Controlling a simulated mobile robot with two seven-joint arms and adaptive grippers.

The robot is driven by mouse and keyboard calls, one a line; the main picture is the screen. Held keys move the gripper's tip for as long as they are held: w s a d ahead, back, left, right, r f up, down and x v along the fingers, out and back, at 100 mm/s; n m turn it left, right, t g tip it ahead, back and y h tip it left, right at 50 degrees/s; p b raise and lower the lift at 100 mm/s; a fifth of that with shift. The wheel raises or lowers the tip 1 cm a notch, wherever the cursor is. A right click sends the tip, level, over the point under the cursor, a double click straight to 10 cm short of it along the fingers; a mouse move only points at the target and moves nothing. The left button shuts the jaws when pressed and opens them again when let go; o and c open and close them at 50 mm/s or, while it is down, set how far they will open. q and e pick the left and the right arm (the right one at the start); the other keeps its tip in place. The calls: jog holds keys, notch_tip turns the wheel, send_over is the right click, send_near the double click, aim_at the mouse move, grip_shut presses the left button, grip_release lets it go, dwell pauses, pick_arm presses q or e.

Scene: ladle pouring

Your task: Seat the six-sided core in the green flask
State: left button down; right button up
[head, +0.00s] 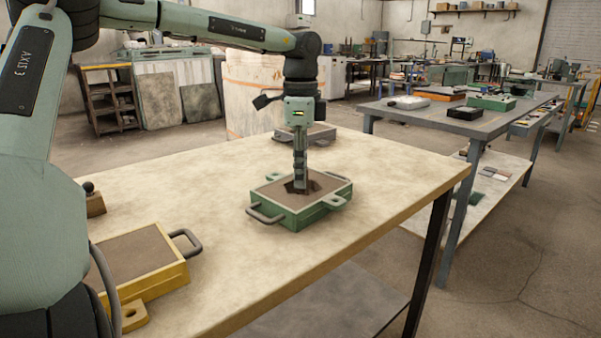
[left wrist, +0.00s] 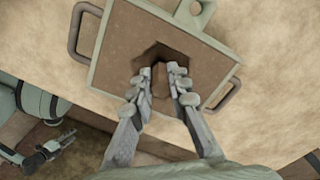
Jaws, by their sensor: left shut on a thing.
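The green flask (head: 292,213) is a shallow box of brown sand with handles and side lugs, flat on the table; it also shows in the left wrist view (left wrist: 108,48). A dark angular cavity is in the middle of its sand. My left gripper (head: 300,186) points straight down into this cavity. In the left wrist view its fingers (left wrist: 160,82) are shut on the brown six-sided core (left wrist: 161,76), which is over or in the cavity. The core's lower part is hidden, so its depth cannot be told. What seems my right gripper (left wrist: 48,150) shows small beyond the table edge.
A yellow flask (head: 160,284) lies at the near left of the table (head: 225,270). A grey flask (head: 322,135) is behind the green one. A block with a black knob (head: 94,204) stands at the left edge. The table's front right is clear.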

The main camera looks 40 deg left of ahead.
dwell(0.6)
pick_arm(q)
jog(key=shift+f+b, duration=0.6)
jog(key=shift+b, duration=0.05)
jog(key=c, duration=1.7)
grip_release()
jog(key=shift+c, duration=0.2)
